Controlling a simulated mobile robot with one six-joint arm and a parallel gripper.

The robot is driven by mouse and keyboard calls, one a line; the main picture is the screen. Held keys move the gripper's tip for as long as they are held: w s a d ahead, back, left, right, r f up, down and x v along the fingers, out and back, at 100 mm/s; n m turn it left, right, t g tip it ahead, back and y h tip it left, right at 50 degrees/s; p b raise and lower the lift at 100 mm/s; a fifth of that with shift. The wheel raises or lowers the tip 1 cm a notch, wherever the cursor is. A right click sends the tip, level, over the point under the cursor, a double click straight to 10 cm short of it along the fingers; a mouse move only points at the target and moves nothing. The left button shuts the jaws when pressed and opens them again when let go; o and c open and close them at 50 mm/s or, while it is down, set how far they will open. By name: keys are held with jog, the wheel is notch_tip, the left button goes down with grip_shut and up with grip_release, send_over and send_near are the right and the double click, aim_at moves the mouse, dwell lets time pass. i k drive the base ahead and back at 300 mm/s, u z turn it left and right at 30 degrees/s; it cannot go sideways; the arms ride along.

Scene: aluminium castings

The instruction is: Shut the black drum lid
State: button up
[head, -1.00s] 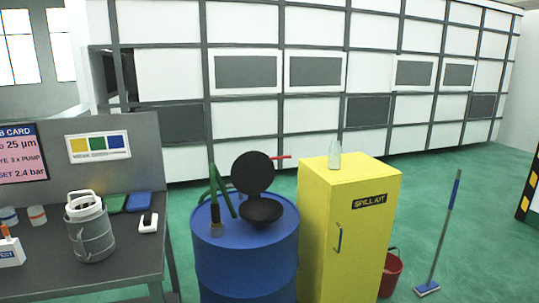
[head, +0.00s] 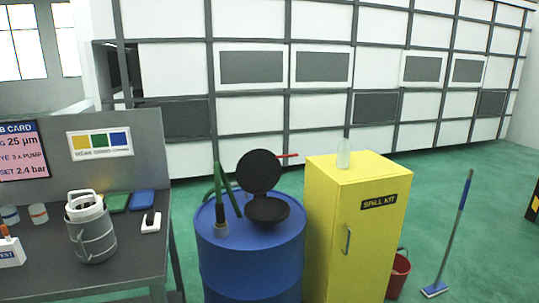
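The black drum lid (head: 259,171) stands raised, tilted up at the back of a black round funnel (head: 267,210). The funnel sits on top of a blue drum (head: 250,262). A thin red bar (head: 287,156) sticks out to the right behind the lid. A green hose or handle with a grey fitting (head: 221,200) rises from the drum top, left of the funnel. My gripper is not in view.
A yellow spill kit cabinet (head: 352,250) with a clear bottle (head: 344,154) on top stands close right of the drum. A grey workbench (head: 120,268) is at left. A red bucket (head: 398,275) and blue mop (head: 453,235) stand at right; green floor beyond is open.

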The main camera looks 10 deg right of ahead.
aim_at(258, 171)
jog(key=u, duration=0.1)
jog(key=k, duration=0.6)
jog(key=z, duration=0.05)
jog(key=i, duration=0.95)
jog(key=u, duration=0.75)
